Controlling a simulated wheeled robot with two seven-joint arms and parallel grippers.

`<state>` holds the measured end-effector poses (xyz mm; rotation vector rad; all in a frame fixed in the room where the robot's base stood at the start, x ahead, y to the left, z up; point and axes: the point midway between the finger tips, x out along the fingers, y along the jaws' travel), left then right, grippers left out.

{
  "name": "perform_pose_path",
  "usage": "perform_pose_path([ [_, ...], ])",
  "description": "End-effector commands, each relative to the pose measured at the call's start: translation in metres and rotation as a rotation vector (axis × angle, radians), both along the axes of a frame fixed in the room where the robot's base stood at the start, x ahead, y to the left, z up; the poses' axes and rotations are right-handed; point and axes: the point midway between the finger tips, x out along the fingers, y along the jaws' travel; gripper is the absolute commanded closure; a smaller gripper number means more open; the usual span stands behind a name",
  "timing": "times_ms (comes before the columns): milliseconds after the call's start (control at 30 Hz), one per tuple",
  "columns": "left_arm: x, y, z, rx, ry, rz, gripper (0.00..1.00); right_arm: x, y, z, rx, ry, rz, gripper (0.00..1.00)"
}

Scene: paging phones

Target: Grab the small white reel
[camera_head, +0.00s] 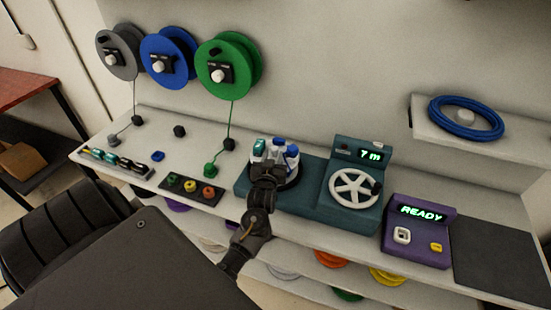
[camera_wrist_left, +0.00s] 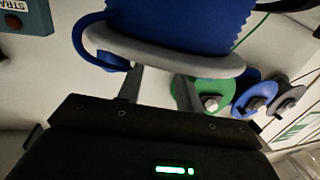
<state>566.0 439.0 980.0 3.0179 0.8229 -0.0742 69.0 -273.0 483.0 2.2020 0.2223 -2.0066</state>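A small white reel (camera_head: 270,154), with blue and teal parts around it, is on the left part of the teal machine (camera_head: 311,205), above a dark round base. My left gripper (camera_head: 268,173) is right in front of it and covers part of it. In the left wrist view, a blue ribbed body (camera_wrist_left: 185,25) with a pale grey rim (camera_wrist_left: 165,57) is close above my left gripper (camera_wrist_left: 160,82). The two fingers are apart, but their tips meet the rim and are hidden, so I cannot tell whether they grip anything. My right gripper is not in view.
The teal machine has a white handwheel (camera_head: 354,188) and a "7 m" display. A purple box (camera_head: 418,232) reads "READY". Grey, blue (camera_head: 166,57) and green (camera_head: 226,63) spools hang on the wall. A black tray (camera_head: 191,191) of coloured knobs is left of the machine.

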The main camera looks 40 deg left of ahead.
Motion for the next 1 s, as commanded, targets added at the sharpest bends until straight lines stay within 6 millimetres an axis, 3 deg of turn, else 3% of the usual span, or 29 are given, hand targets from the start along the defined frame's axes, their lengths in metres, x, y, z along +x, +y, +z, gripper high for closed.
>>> perform_pose_path([
  [300, 0.034, 0.022, -0.001, 0.001, 0.001, 0.0, 0.64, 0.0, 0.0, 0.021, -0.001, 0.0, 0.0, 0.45],
  [633, 0.039, 0.025, -0.004, 0.001, -0.001, 0.0, 0.64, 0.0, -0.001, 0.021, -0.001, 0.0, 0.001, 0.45],
  [900, 0.039, 0.025, -0.004, 0.0, 0.0, 0.0, 0.99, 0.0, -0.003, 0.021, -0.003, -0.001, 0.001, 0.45],
  [1000, 0.039, 0.025, -0.004, 0.0, 0.0, 0.0, 1.0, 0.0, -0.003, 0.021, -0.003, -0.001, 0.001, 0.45],
])
